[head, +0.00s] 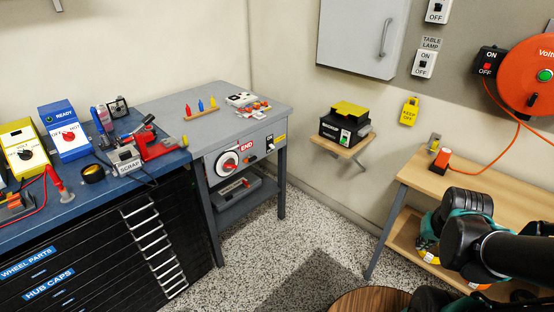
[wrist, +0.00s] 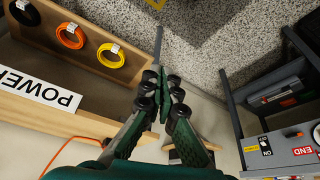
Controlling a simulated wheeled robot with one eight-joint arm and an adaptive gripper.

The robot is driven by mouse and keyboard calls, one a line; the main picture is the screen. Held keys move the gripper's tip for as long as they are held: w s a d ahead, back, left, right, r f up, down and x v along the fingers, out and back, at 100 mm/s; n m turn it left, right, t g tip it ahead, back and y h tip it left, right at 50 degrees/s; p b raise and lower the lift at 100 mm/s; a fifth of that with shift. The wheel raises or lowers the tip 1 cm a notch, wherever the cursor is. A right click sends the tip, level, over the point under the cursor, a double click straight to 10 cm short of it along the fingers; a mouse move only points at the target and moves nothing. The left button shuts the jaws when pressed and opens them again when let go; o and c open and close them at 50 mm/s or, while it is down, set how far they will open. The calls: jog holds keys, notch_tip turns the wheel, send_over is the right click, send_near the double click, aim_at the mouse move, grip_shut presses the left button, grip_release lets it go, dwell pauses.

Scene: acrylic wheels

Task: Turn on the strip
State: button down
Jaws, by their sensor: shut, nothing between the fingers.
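No thing is clearly identifiable as the strip in either view. Candidate switches show in the head view: an ON/OFF switch (head: 269,142) on the grey bench's front, and a black box with a yellow top and a green switch (head: 343,128) on a small wall shelf. The bench's ON/OFF switch also shows upside down in the wrist view (wrist: 265,144). My gripper (wrist: 164,97) is shut and empty, its fingers together in the middle of the wrist view, apart from the switches. In the head view my arm hides the gripper.
An orange cable reel (head: 530,75) hangs on the wall. Speckled floor between the benches is free.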

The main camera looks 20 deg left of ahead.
jog(key=shift+w, duration=0.1)
jog(key=w+a+r+m+t+y, duration=0.1)
jog(key=w+a+m+y, duration=0.4)
jog(key=w+a, duration=1.1)
jog(key=w+a+r+m+t+y, duration=0.15)
jog(key=w+a+m+y, duration=0.3)
jog(key=w+a, duration=1.25)
jog(key=w+a+f+m+y, duration=0.55)
jog(key=w+a+f, duration=0.4)
jog(key=a, duration=0.35)
jog(key=a+f+m+y, duration=0.2)
jog(key=a+f+m, duration=0.5)
jog(key=f, duration=0.5)
jog(key=shift+w+a+m, duration=0.3)
jog(key=shift+a, duration=0.55)
jog(key=shift+t, duration=0.25)
